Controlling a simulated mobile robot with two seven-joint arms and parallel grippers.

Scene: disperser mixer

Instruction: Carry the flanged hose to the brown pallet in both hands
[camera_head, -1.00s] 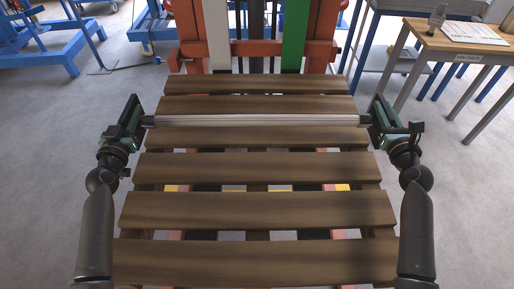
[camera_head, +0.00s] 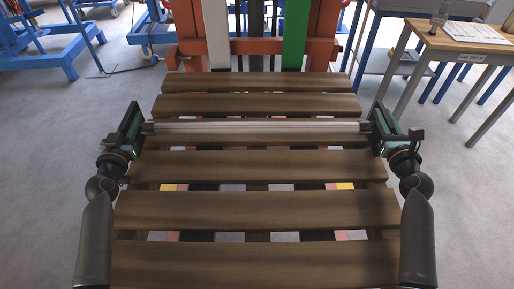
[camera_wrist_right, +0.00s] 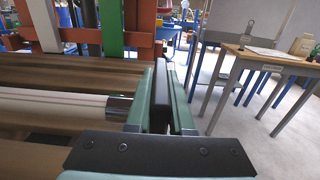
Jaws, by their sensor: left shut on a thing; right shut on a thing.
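The flanged hose (camera_head: 258,128) is a long, straight, pale tube lying level across the view. My left gripper (camera_head: 146,128) is shut on its left end. My right gripper (camera_head: 368,128) is shut on its right end. The brown pallet (camera_head: 258,210) is slatted wood and lies beneath the hose; whether the hose touches the slats I cannot tell. In the right wrist view the hose (camera_wrist_right: 55,103) has a thin red line and a metal end fitting (camera_wrist_right: 120,108) at the fingers of my right gripper (camera_wrist_right: 155,100). The fingers hide the hose's outer tip.
A red-orange frame (camera_head: 325,45) with white and green uprights stands behind the pallet. A wooden-topped table (camera_head: 462,42) with papers and a small bottle stands at the right. Blue metal frames (camera_head: 45,45) stand at the back left.

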